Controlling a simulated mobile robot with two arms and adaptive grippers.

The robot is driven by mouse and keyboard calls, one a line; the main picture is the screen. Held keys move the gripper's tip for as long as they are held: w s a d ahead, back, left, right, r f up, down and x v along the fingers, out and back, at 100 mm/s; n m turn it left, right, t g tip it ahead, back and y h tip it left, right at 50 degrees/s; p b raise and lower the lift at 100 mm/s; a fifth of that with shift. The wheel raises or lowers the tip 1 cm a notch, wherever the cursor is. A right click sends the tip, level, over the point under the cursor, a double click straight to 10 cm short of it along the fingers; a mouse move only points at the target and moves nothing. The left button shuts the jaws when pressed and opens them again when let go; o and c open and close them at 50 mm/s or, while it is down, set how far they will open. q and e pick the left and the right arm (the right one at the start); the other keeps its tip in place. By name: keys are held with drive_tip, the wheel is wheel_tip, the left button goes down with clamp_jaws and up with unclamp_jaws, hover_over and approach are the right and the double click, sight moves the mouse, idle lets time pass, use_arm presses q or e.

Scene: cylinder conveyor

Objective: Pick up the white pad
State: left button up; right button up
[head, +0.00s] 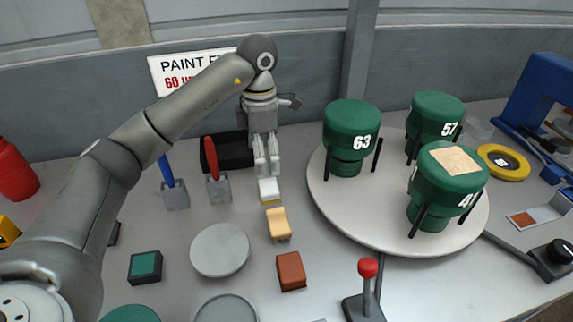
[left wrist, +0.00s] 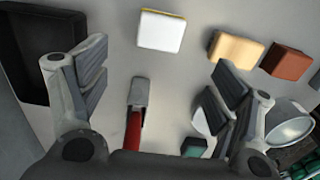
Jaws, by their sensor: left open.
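The white pad (head: 269,191) is a small white block with a yellow edge. It lies on the table just below my left gripper (head: 267,167) in the head view. In the left wrist view the white pad (left wrist: 162,31) lies flat at the top middle, beyond the open fingers of my left gripper (left wrist: 160,85). Nothing is between those fingers at the pad's height, and the pad looks apart from them. My right gripper is not in view.
A tan block (head: 279,224) and a brown block (head: 291,271) lie in front of the pad. A red-handled tool in a grey holder (head: 218,188) stands left of it. A black tray (head: 228,152) is behind. A round turntable (head: 350,228) with green cylinders stands right.

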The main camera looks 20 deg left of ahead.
sight(269, 186)
use_arm(q)
drive_tip(key=shift+w+f, duration=0.35)
drive_tip(key=shift+f, duration=0.15)
drive_tip(key=f, duration=0.1)
drive_tip(key=s+f, duration=0.1)
drive_tip(key=f, duration=0.1)
drive_tip(key=shift+f, duration=0.15)
drive_tip(key=shift+w+f, duration=0.15)
drive_tip(key=shift+f, duration=0.2)
drive_tip(key=f, duration=0.1)
drive_tip(key=f+p, duration=0.1)
drive_tip(key=f, duration=0.2)
drive_tip(key=shift+w+d+p, duration=0.15)
drive_tip(key=shift+d+p, duration=0.15)
drive_tip(key=shift+f, duration=0.65)
drive_tip(key=shift+w, duration=0.1)
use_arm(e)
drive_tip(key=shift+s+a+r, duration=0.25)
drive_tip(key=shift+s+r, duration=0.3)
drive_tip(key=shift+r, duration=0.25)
use_arm(q)
drive_tip(key=c, duration=1.1)
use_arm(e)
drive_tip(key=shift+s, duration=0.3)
